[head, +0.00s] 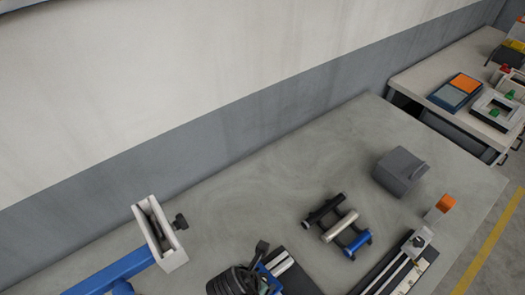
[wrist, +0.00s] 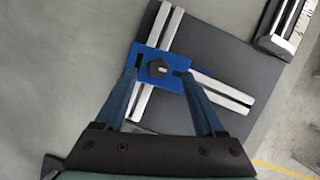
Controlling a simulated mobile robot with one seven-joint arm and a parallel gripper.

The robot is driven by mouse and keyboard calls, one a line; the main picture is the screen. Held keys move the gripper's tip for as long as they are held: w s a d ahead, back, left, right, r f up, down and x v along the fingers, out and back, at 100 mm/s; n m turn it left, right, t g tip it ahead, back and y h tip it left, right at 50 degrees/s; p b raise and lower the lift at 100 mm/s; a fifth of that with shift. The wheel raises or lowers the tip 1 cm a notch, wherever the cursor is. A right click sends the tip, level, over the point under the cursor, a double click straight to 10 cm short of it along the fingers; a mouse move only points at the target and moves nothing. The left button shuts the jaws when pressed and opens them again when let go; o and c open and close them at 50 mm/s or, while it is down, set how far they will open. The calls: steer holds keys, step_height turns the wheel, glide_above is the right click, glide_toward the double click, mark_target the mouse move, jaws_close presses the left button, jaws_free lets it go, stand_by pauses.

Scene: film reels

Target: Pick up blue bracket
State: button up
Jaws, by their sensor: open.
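The blue bracket (wrist: 177,59) shows in the wrist view as a flat blue plate with a dark knob at its middle. It sits across silver rails (wrist: 222,89) on a dark base plate (wrist: 222,52). My gripper (wrist: 158,73) is open, with one finger at each side of the bracket. I cannot tell whether the fingers touch it. In the head view only part of the blue bracket (head: 269,277) shows at the bottom edge, beside a dark ribbed shape that hides some of it.
On the grey table (head: 240,190) are a rack of rollers (head: 339,226), a grey block (head: 401,170), an orange-topped piece (head: 444,204) and a long rail unit (head: 398,262). A white clamp-like block (head: 158,232) stands at left. The table's far middle is clear.

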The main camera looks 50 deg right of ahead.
steer(key=shift+x, duration=1.6)
steer(key=shift+w+a, duration=0.1)
steer(key=shift+a, duration=0.05)
steer(key=shift+c, duration=0.4)
jaws_close()
